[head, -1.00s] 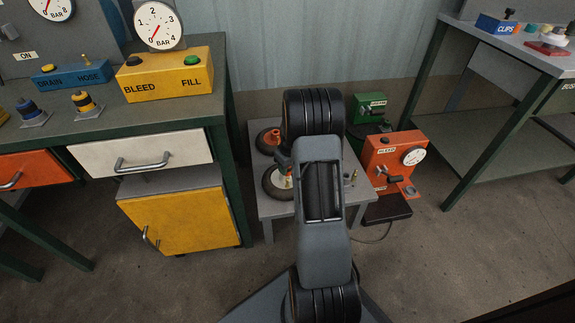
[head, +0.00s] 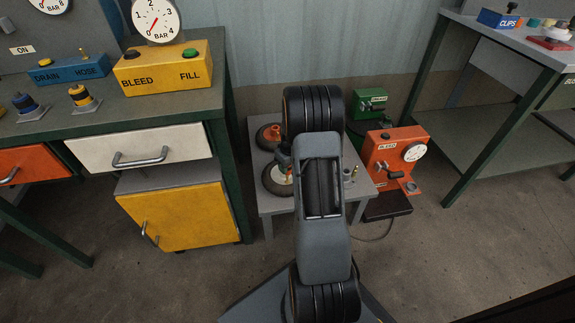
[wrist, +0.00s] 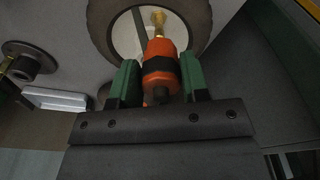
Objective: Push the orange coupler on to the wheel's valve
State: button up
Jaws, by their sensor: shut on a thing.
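In the wrist view, the orange coupler (wrist: 160,54) with its black band is gripped between the green fingers of my gripper (wrist: 159,80), which is shut on it. The brass valve (wrist: 158,20) of the wheel (wrist: 197,14) stands in line with the coupler's far end. The two look very close or touching; I cannot tell whether the coupler is seated on the valve. In the head view, the wheel (head: 270,182) with a pale hub lies on a low grey table (head: 264,205), partly behind my arm. My gripper is hidden there.
Another wheel with an orange hub (head: 272,134) lies behind on the low table. A red BLEED box (head: 384,160) with a gauge stands to its right, a green box (head: 369,103) behind. A green-framed workbench (head: 60,131) with drawers is close on the left.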

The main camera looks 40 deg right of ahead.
jog(key=shift+f+b, duration=1)
jog(key=shift+f, duration=0.45)
dwell(0.4)
jog(key=o, duration=1)
jog(key=shift+r, duration=0.1)
notch_tip(320, 180, up, 14)
jog(key=s+p, duration=0.1)
jog(key=p, duration=0.4)
jog(key=shift+s+f, duration=0.2)
jog(key=shift+s, duration=0.1)
